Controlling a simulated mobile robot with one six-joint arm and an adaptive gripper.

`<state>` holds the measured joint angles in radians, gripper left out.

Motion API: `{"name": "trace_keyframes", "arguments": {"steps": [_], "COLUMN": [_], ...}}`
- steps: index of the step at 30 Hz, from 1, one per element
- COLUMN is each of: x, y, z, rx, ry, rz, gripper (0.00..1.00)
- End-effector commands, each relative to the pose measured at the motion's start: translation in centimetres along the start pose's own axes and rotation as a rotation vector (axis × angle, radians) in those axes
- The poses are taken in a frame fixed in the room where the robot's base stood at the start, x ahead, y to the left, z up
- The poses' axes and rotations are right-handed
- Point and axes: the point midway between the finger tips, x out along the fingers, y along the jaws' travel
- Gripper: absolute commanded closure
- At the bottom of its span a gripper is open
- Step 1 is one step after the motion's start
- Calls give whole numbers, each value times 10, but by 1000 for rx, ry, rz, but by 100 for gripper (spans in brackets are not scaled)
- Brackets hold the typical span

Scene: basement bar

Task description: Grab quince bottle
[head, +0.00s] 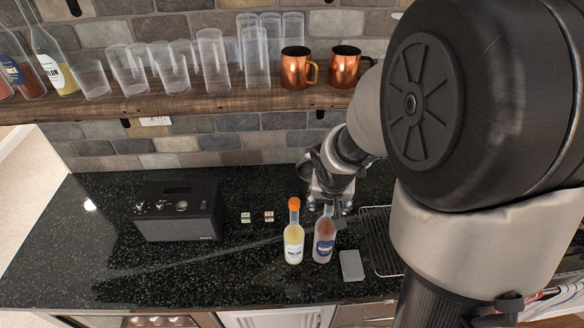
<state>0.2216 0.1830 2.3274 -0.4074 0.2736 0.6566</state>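Two small bottles stand upright side by side near the counter's front edge in the head view. The left one is a yellow bottle (293,243) with an orange cap and a white label that seems to read "Melon". The right one is a pinkish bottle (323,246) with a dark blue label; its text is too small to read, so I cannot confirm it is the quince bottle. My gripper (328,208) is at the pinkish bottle's upper part, pointing down from behind it. Its fingers are small and partly hidden, so its opening and any contact are unclear.
A grey box-shaped object (351,265) lies right of the bottles, beside a wire rack (378,240). A black radio (178,210) and small dice-like blocks (257,217) are to the left. Above, a wooden shelf (200,101) holds glasses, copper mugs (297,68) and bottles.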

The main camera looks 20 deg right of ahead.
Motion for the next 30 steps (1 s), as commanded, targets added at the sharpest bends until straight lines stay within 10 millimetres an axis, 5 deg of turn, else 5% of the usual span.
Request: {"name": "trace_keyframes", "arguments": {"steps": [16, 25, 30], "x": [60, 62, 62], "y": [4, 4, 4], "z": [1, 0, 0], "rx": [0, 0, 0], "ry": [-2, 0, 0], "rz": [0, 0, 0], "gripper": [46, 46, 58]}}
